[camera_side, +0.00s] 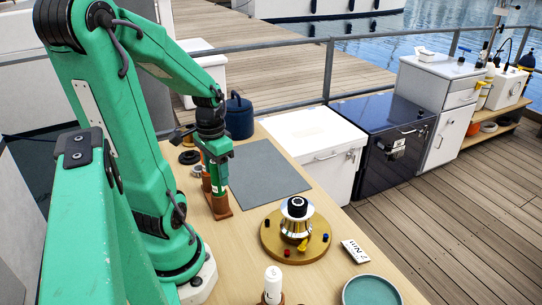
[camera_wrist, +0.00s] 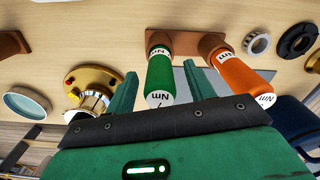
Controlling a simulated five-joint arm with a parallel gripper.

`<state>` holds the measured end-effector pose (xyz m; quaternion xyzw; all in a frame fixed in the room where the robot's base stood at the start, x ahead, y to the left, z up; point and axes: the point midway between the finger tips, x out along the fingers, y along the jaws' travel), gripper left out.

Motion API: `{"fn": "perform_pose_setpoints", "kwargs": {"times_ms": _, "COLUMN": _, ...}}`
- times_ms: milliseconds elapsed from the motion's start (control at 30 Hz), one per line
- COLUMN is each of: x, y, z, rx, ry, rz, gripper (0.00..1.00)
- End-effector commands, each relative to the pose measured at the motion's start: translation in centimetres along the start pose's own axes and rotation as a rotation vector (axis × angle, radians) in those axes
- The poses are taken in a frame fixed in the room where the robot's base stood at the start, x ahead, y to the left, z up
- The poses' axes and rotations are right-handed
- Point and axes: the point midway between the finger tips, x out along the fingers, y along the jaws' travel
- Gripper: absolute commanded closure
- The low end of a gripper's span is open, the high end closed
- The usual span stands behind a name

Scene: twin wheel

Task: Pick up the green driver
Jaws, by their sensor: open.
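The green driver (camera_wrist: 159,78) shows in the wrist view, with a white end marked "Nm", standing at a brown holder (camera_wrist: 158,39). My gripper (camera_wrist: 160,72) is open, with one green finger on each side of the driver in the picture; gaps show on both sides. In the side view my gripper (camera_side: 216,160) is low over the holders at the table's left part and largely hides the green driver. An orange driver (camera_wrist: 243,78) with a white "Nm" end stands to the right, outside the fingers.
A brass disc (camera_wrist: 88,78) with a silver hub lies to the left in the wrist view. A teal dish (camera_side: 370,291), a "2 Nm" card (camera_side: 354,251) and a white-topped driver (camera_side: 272,282) are at the front. A grey mat (camera_side: 268,175) is bare. Dark rings (camera_wrist: 298,40) lie nearby.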

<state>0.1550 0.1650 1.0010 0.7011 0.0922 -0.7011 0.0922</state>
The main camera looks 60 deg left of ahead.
Motion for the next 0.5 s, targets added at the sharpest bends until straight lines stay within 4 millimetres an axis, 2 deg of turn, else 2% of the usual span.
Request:
{"fn": "perform_pose_setpoints", "kwargs": {"times_ms": 200, "x": -0.03, "y": 0.00, "z": 0.00, "rx": 0.000, "ry": 0.000, "rz": 0.000, "gripper": 0.46}}
{"fn": "perform_pose_setpoints", "kwargs": {"times_ms": 267, "x": -0.03, "y": 0.00, "z": 0.00, "rx": 0.000, "ry": 0.000, "rz": 0.000, "gripper": 0.56}}
{"fn": "perform_pose_setpoints", "kwargs": {"times_ms": 400, "x": -0.03, "y": 0.00, "z": -0.01, "rx": 0.000, "ry": 0.000, "rz": 0.000, "gripper": 0.84}}
{"fn": "perform_pose_setpoints", "kwargs": {"times_ms": 500, "x": -0.04, "y": 0.00, "z": 0.00, "rx": 0.000, "ry": 0.000, "rz": 0.000, "gripper": 1.00}}
